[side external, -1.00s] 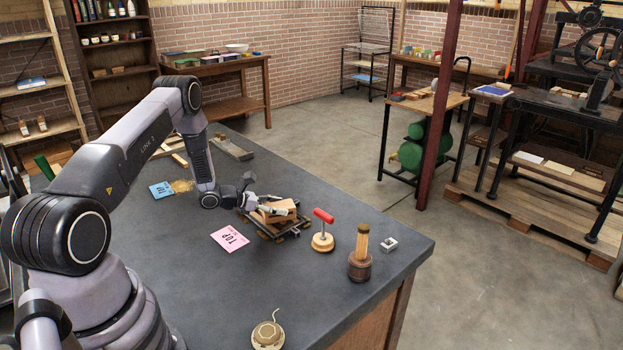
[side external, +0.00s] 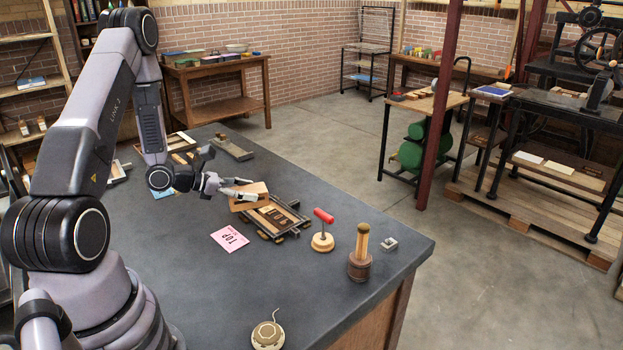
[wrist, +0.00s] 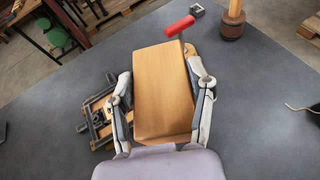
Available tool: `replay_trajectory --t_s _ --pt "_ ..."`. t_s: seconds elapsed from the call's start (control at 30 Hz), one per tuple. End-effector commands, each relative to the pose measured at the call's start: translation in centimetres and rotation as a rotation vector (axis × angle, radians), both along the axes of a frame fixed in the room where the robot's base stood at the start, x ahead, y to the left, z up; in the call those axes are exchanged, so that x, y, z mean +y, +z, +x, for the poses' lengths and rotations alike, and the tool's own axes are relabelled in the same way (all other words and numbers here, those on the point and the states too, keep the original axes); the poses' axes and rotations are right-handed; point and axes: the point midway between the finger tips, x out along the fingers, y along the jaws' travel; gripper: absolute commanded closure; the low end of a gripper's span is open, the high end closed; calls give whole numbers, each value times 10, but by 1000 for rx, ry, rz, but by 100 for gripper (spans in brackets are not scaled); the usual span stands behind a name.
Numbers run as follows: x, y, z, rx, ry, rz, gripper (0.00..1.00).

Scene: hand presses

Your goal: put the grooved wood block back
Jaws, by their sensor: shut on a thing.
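My gripper (side external: 236,190) is shut on a wood block (side external: 249,196) and holds it in the air, a little above and to the left of a small press frame on the bench. In the wrist view the block (wrist: 162,92) is a plain tan slab between my two fingers (wrist: 162,100), slightly tilted. Any groove in it is hidden. The press frame (side external: 293,231) holds a dark and wooden bed with several dark shapes on it. In the wrist view the frame (wrist: 88,127) shows partly, left of the block.
A pink card marked TOP (side external: 230,238) lies in front of the press frame. A round tin (side external: 267,334) is at the front edge.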

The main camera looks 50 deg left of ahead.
Motion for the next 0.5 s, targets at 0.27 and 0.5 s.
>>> replay_trajectory --t_s 0.27,0.5 --pt "-74 -20 20 -3 -280 -4 87" --pt "-167 -52 33 -2 -635 -4 87"
